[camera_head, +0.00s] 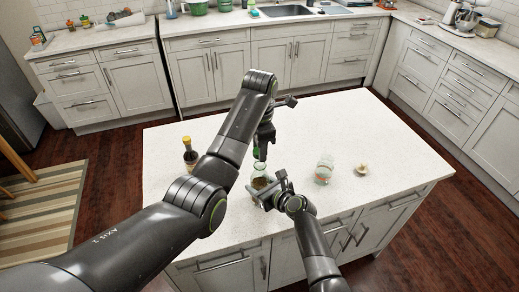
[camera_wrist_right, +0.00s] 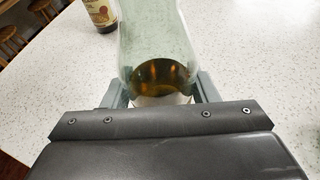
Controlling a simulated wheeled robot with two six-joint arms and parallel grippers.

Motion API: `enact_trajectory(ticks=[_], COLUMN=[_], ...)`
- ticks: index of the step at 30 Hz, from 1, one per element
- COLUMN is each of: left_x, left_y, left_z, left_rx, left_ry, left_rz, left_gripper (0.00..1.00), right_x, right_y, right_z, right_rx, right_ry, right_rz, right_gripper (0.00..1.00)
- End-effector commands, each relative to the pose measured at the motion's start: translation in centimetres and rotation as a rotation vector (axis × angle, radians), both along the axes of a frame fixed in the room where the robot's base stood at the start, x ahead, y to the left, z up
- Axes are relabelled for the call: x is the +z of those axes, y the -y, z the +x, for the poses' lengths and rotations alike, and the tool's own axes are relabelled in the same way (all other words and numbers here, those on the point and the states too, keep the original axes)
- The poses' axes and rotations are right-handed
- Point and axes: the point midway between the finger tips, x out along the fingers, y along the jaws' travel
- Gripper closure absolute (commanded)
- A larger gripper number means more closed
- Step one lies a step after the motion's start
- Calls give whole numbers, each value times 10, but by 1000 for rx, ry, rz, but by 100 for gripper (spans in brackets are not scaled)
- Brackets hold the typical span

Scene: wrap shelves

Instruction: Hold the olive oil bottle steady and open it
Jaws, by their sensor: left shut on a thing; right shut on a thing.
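The olive oil bottle (camera_head: 259,170) stands upright on the white island counter. It is greenish clear glass with amber oil low inside, and its lower body fills the middle of the right wrist view (camera_wrist_right: 157,38). My right gripper (camera_head: 265,190) is shut around the lower body, with one finger on each side in the right wrist view (camera_wrist_right: 164,88). My left gripper (camera_head: 262,152) comes down from above and is shut on the bottle's top. The cap is mostly hidden between its fingers.
A dark bottle with a yellow top (camera_head: 189,158) stands left on the island. A glass jar (camera_head: 324,169) and a small pale item (camera_head: 361,170) are to the right. The counter's far right (camera_head: 400,150) is clear. Cabinets line the back.

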Motion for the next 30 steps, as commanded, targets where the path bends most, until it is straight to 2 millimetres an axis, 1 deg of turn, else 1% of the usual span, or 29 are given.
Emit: enact_trajectory(ticks=[3, 6, 13, 14, 15, 19, 30], left_x=[17, 27, 29, 29, 29, 29, 30], left_y=[0, 0, 0, 0, 0, 0, 0], left_z=[1, 1, 0, 0, 0, 0, 0], left_rx=[0, 0, 0, 0, 0, 0, 0], left_ry=[4, 3, 0, 0, 0, 0, 0], left_rz=[0, 0, 0, 0, 0, 0, 0], left_gripper=[91, 91, 91, 91, 91, 91, 91], right_x=[0, 0, 0, 0, 0, 0, 2], right_y=[0, 0, 0, 0, 0, 0, 2], right_z=[0, 0, 0, 0, 0, 0, -3], right_rx=[0, 0, 0, 0, 0, 0, 0], right_ry=[-1, -1, -1, -1, -1, -1, 0], right_rz=[-1, -1, -1, -1, -1, -1, 0], right_gripper=[100, 100, 100, 43, 37, 21, 21])
